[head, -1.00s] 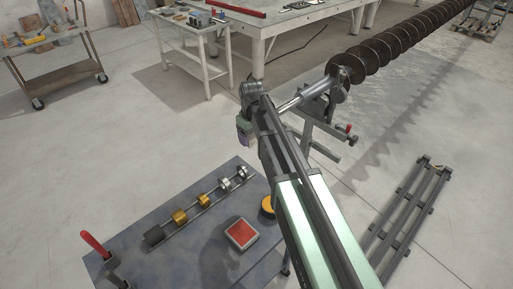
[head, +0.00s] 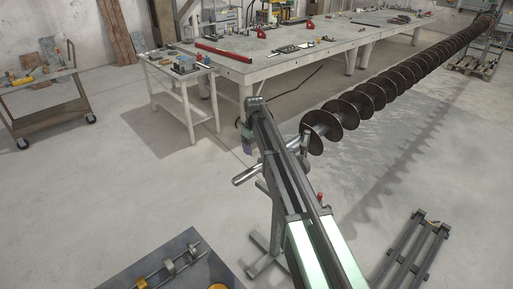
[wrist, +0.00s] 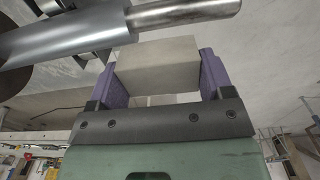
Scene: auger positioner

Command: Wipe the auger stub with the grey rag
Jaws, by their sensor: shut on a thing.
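The auger (head: 378,95) runs from the far right back to its near end by my arm. Its bare metal stub (head: 246,174) pokes out left of my arm, which hides part of the shaft. In the wrist view the stub (wrist: 185,11) crosses the top, beside a wider grey shaft section (wrist: 75,38). My gripper (wrist: 160,75) has purple fingers shut on the grey rag (wrist: 157,66), a blocky grey-beige piece. The rag is just below the shaft in that view; I cannot tell whether they touch. In the head view, only a bit of the gripper shows beside my arm.
A stand is under the shaft. A dark table (head: 200,270) with metal parts is at bottom left. A dark rack (head: 412,255) lies on the floor at right. A long workbench (head: 290,55), small white table (head: 175,75) and cart (head: 45,112) stand behind.

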